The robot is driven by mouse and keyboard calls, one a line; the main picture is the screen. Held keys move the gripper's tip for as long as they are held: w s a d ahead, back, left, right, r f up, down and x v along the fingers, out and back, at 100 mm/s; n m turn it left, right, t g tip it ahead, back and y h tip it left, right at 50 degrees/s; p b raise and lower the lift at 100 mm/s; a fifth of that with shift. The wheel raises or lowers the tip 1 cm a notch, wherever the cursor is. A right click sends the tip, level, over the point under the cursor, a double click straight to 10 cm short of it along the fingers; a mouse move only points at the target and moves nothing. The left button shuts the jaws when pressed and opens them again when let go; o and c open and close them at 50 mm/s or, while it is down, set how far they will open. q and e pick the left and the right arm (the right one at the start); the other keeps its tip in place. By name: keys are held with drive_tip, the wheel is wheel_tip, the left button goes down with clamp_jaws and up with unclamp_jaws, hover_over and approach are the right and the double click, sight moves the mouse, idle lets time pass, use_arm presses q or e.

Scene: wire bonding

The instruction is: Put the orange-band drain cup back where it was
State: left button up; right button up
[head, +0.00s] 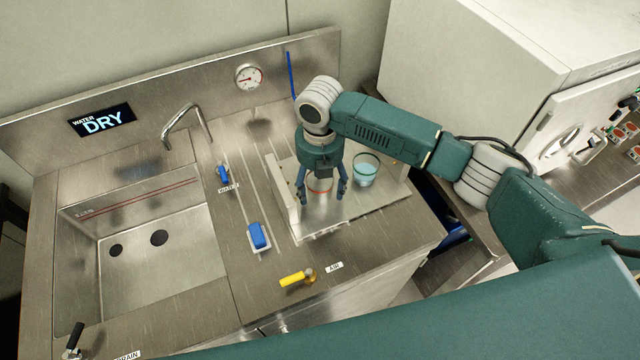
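The orange-band drain cup (320,186) sits in the metal tray (287,208) right of the sink, partly hidden by my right gripper. My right gripper (322,196) points down over it, with its two fingers spread to either side of the cup. I cannot tell whether the fingers touch the cup. A clear cup with a green band (366,172) stands in the same tray, just to the right. My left gripper is not in view.
The sink (160,245) and its faucet (183,120) are at the left. A blue handle (259,236) and a yellow air valve handle (293,279) are near the tray. A large white machine (480,70) stands at the right.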

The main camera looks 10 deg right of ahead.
wheel_tip(320, 180, up, 12)
drive_tip(key=b, duration=0.3)
drive_tip(key=shift+r, duration=0.15)
drive_tip(key=shift+r, duration=0.1)
idle(0.4)
